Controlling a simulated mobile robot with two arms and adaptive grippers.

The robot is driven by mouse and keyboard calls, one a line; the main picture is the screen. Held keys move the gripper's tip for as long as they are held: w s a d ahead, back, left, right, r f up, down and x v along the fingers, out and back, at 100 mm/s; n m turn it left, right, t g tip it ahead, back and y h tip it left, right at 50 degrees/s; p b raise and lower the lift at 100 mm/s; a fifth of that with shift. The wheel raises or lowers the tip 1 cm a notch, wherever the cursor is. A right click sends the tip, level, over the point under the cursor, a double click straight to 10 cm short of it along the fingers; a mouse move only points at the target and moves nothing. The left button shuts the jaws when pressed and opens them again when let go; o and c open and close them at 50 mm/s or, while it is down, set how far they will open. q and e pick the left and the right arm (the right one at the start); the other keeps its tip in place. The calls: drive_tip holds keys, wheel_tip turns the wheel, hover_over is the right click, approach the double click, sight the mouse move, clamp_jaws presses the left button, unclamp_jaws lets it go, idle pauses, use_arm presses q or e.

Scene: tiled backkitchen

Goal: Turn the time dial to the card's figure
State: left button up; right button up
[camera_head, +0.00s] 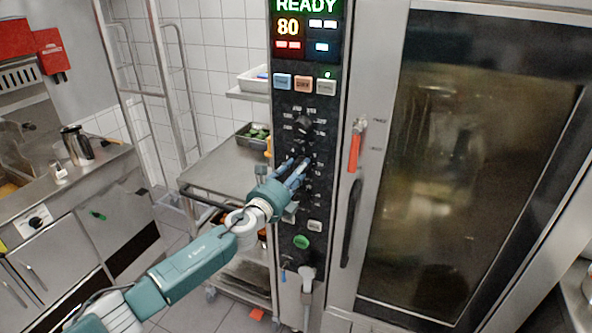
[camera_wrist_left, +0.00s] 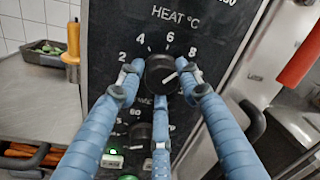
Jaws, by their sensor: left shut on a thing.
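My left gripper (camera_head: 297,168) reaches the black control panel of the tall oven in the head view. In the left wrist view its blue fingers (camera_wrist_left: 160,82) are closed around a black dial (camera_wrist_left: 158,68). The figures 2, 4, 6 and 8 run around this dial, and its white mark points right, near and slightly below the 8. "HEAT °C" is printed above it. I cannot make out a card. My right gripper is not in view.
Another dial (camera_head: 304,124) sits above and a lower dial (camera_wrist_left: 139,134) below, close to my fingers. The display (camera_head: 305,28) reads READY and 80. A red-handled lever (camera_head: 355,150) and the oven door (camera_head: 470,150) are on the right. A steel trolley (camera_head: 215,172) stands left.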

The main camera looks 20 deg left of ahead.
use_arm(q)
drive_tip(key=shift+d, duration=0.25)
drive_tip(key=o, duration=1.1)
drive_tip(key=shift+w+d, duration=0.15)
drive_tip(key=shift+d, duration=0.05)
drive_tip(key=s, duration=0.8)
drive_tip(key=s+a, duration=0.1)
drive_tip(key=s, duration=0.3)
drive_tip(key=shift+f, duration=0.2)
